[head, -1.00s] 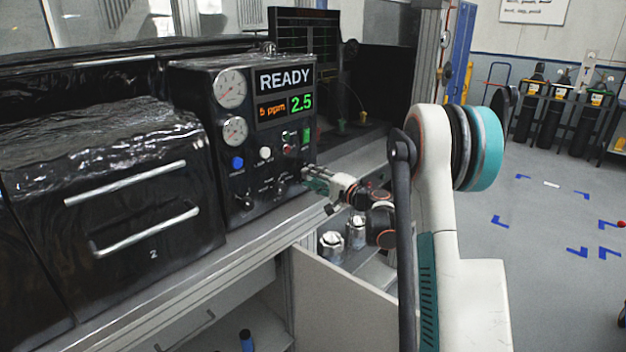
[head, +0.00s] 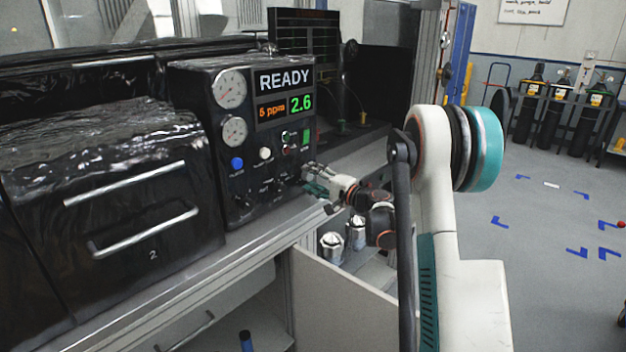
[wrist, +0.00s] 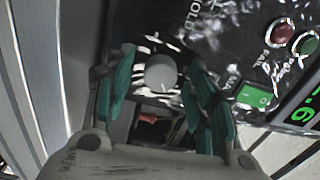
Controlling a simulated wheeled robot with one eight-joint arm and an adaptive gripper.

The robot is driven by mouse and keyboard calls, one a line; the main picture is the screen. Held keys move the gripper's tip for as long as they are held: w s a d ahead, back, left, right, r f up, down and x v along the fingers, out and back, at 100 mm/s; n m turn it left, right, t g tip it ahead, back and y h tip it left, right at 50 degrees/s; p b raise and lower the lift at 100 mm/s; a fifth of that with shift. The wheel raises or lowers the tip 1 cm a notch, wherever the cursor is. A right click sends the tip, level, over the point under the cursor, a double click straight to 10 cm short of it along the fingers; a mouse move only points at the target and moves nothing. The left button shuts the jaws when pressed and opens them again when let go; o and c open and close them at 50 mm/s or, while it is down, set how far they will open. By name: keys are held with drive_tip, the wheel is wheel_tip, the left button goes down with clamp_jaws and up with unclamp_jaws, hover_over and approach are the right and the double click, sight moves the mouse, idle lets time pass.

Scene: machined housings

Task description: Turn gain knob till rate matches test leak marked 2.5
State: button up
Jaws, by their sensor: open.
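The black control panel (head: 245,130) shows READY, an orange 5 ppm and a green 2.6 on its display (head: 285,94). My gripper (head: 313,177) is at the lower right of the panel face. In the wrist view my gripper (wrist: 163,84) is open, with one teal finger on each side of a round grey knob (wrist: 161,72). The knob stands between the fingertips, with a gap visible on both sides. Its label is not legible, so I cannot tell its name from the picture. In the head view the gripper covers this knob.
Red (wrist: 283,32) and green (wrist: 306,42) buttons and a lit green square (wrist: 254,95) are near the right finger. Other knobs (head: 243,203) are lower left on the panel. A drawer unit (head: 110,190) stands left. Capped metal cylinders (head: 332,243) are below the arm.

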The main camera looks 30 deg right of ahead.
drive_tip(key=shift+s, duration=0.1)
drive_tip(key=v, duration=1.1)
drive_tip(key=shift+s+d, duration=0.15)
drive_tip(key=shift+s, duration=0.25)
